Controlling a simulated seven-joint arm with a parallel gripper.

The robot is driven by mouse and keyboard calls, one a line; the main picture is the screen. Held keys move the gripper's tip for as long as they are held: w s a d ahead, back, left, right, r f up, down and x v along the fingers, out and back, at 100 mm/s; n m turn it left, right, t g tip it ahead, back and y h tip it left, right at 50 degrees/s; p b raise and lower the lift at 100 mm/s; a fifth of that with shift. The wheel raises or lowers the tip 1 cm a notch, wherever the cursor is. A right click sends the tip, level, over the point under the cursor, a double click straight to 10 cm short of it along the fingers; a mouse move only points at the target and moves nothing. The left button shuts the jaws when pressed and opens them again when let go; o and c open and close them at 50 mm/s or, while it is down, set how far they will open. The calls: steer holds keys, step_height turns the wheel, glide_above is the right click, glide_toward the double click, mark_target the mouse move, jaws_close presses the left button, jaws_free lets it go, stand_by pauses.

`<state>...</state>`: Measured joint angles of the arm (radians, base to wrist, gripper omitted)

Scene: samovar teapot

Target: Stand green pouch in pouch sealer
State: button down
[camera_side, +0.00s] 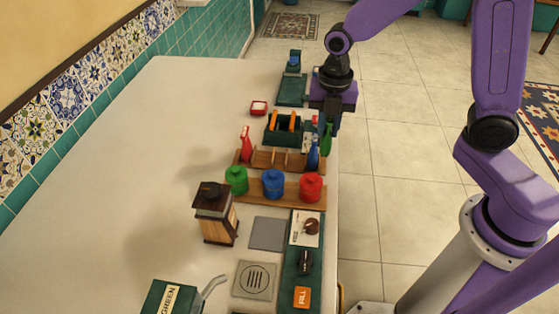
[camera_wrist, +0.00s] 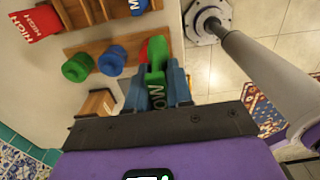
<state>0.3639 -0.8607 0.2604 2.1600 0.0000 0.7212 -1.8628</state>
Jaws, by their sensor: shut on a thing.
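The green pouch (camera_wrist: 156,62), with white lettering partly hidden, is held between the fingers of my gripper (camera_wrist: 157,92). In the side view, my gripper (camera_side: 325,114) is at the right edge of the table, and the pouch (camera_side: 327,138) hangs below it, beside the wooden rack. A dark green device with orange bars (camera_side: 284,123) stands just left of my gripper. Another dark green device (camera_side: 292,90) is farther back. I cannot tell for certain which is the pouch sealer. Whether the pouch touches the rack is unclear.
A red pouch (camera_side: 246,146) and a blue pouch (camera_side: 313,155) stand at the wooden rack (camera_side: 268,160). Green (camera_side: 236,181), blue (camera_side: 273,184) and red (camera_side: 311,187) canisters stand nearer. A small red dish (camera_side: 258,108) lies at the back. The table's left side is clear.

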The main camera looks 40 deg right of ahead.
steer(key=shift+w+a+f, duration=0.55)
steer(key=shift+w+f, duration=1.55)
steer(key=shift+w, duration=0.15)
steer(key=shift+w+a+f, duration=0.55)
steer(key=shift+w+f, duration=1.55)
steer(key=shift+w, duration=0.2)
steer(key=shift+w+a+f, duration=0.55)
steer(key=shift+w+f, duration=1.55)
steer(key=shift+w, duration=0.15)
steer(key=shift+f, duration=0.2)
steer(key=c, duration=1)
jaws_free()
